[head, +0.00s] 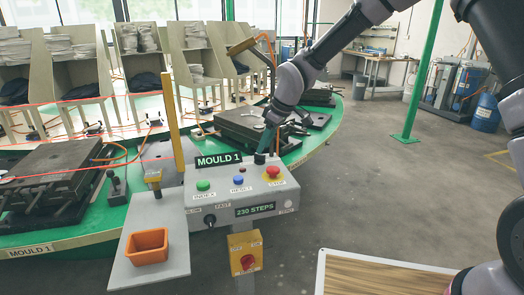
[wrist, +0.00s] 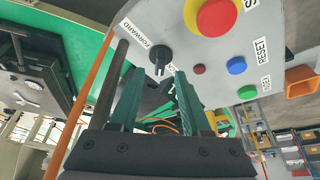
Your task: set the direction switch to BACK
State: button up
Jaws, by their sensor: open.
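The direction switch (wrist: 160,56) is a small black knob on the grey control box (head: 225,192). In the wrist view a FORWARD label (wrist: 136,33) is beside it, and a second label on its other side is mostly hidden by my finger. The knob's pointer lies roughly along the picture's vertical. In the head view my gripper (head: 266,141) is at the box's back edge, by the MOULD 1 plate. Contact with the knob cannot be told.
The red stop button (head: 272,171), blue reset button (head: 238,180) and green index button (head: 203,185) share the panel. A speed knob (head: 210,220) is on the front. An orange bin (head: 147,246) and a yellow post (head: 173,120) stand left. The green carousel (head: 325,135) lies behind.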

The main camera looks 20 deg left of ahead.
jog(key=v, duration=0.7)
jog(key=shift+r, duration=0.15)
